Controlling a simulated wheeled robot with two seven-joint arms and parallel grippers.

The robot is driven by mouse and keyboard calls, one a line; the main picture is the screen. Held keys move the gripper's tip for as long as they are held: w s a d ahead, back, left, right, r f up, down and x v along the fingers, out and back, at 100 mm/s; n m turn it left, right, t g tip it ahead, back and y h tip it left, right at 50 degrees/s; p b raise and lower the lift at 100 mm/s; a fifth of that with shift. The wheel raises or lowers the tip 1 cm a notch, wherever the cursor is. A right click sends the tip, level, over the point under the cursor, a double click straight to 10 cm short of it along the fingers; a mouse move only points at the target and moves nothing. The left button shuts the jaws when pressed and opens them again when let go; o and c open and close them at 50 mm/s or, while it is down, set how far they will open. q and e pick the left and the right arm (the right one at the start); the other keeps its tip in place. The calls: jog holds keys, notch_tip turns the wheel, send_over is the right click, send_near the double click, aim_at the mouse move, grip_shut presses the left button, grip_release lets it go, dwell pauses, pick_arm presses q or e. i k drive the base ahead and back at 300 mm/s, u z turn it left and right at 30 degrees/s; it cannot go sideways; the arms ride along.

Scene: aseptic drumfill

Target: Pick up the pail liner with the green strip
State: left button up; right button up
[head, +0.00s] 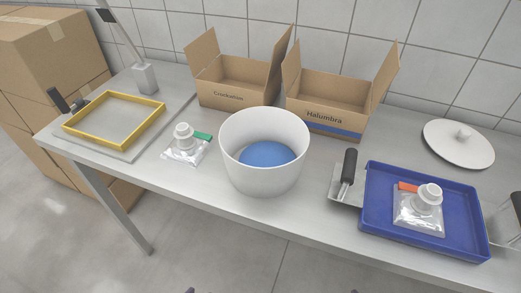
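The pail liner with the green strip (185,150) lies on the table left of the white pail. It is a clear flat bag with a white round spout on top and a green strip at its upper right. A second liner with an orange-red strip (420,211) lies in the blue tray (384,228) at the right. Only small dark slivers at the bottom edge, apparently the tips of my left gripper (190,290) and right gripper (300,291), show. They are far from both liners, and their opening is hidden.
A white pail (263,178) with blue inside stands mid-table. Open cartons (235,94) and (325,120) stand behind it. A yellow frame (112,138) is at left, a scraper (347,180) beside the tray, a white lid (445,148) at back right. Bare table lies before the green-strip liner.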

aim_at(189, 148)
jog(key=z, duration=1.4)
jog(key=k, duration=1)
jog(key=u, duration=1.4)
jog(key=i, duration=0.35)
